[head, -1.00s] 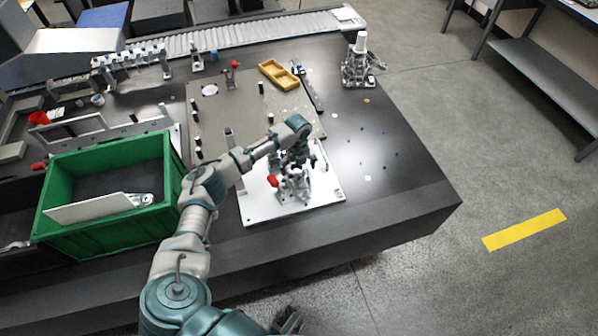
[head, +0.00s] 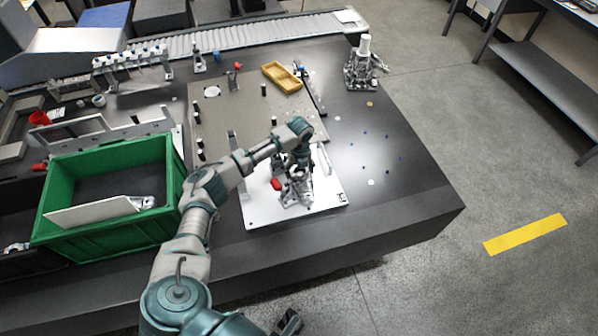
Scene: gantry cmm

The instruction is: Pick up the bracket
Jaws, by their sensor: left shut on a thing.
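My left gripper (head: 301,172) points down over a white fixture plate (head: 262,212) near the table's front right. It is shut on a silver metal part, which I take to be the bracket (head: 303,192). The gripper covers much of the part, and I cannot tell whether it is clear of the fixture. A red-handled clamp (head: 277,184) stands just left of the gripper. A dark shape at the bottom edge (head: 288,322) may be my right gripper; its jaws cannot be made out.
A green bin (head: 110,232) at left holds a pale plate (head: 92,212) and a metal part. A tan hole plate (head: 225,115) with black posts lies behind the fixture, with a yellow tray (head: 282,77) on it. The dark table's right side is mostly clear.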

